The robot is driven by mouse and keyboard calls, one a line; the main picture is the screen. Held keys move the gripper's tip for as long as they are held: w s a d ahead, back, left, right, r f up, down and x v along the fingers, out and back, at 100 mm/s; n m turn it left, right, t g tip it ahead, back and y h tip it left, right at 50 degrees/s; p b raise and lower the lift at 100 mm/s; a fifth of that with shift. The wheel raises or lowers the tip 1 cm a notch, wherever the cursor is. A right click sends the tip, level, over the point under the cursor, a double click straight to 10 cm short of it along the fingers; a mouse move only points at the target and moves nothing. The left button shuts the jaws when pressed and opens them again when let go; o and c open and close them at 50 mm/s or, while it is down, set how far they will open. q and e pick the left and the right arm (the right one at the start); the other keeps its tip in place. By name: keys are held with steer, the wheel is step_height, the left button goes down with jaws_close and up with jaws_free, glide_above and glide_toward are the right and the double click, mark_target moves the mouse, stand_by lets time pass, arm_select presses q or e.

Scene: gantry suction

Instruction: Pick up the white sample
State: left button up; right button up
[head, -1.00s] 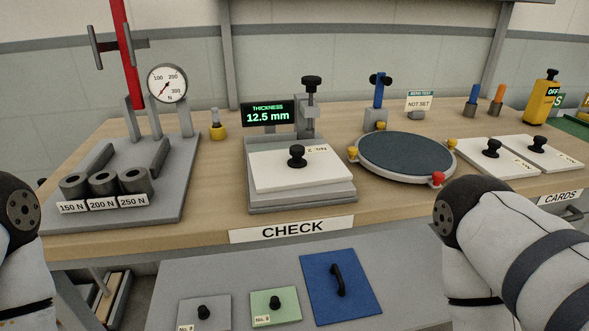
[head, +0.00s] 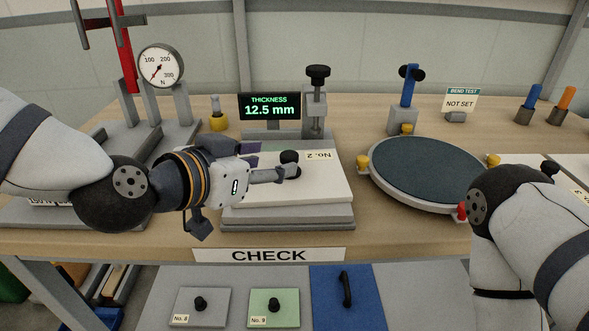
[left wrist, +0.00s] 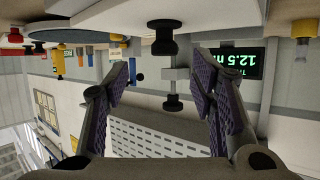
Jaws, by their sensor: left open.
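The white sample (head: 325,185) is a flat white plate tagged No. 2 with a black knob (head: 289,157). It lies on the grey thickness gauge (head: 290,222), whose display reads 12.5 mm. My left gripper (head: 272,162) is open and level beside the knob, coming from the left, and partly covers the plate. In the left wrist view, which is upside down, the knob (left wrist: 163,38) shows ahead, between and above the two spread fingers (left wrist: 163,88), with nothing held. My right gripper is out of view; only part of that arm shows.
A round dark turntable (head: 430,172) stands right of the gauge. A dial press (head: 160,67) stands behind my left arm. Below the CHECK label (head: 268,255), a grey plate (head: 215,315), a green plate (head: 285,305) and a blue plate (head: 355,310) lie on a lower shelf.

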mark_target(284, 159)
arm_select(q)
steer(key=x, duration=0.5)
steer(key=b+x, duration=0.1)
steer(key=x, duration=0.1)
steer(key=shift+w+a+f, duration=0.1)
steer(key=shift+w+f, duration=0.25)
steer(key=shift+f, duration=0.05)
steer(key=shift+r, duration=0.15)
jaws_close()
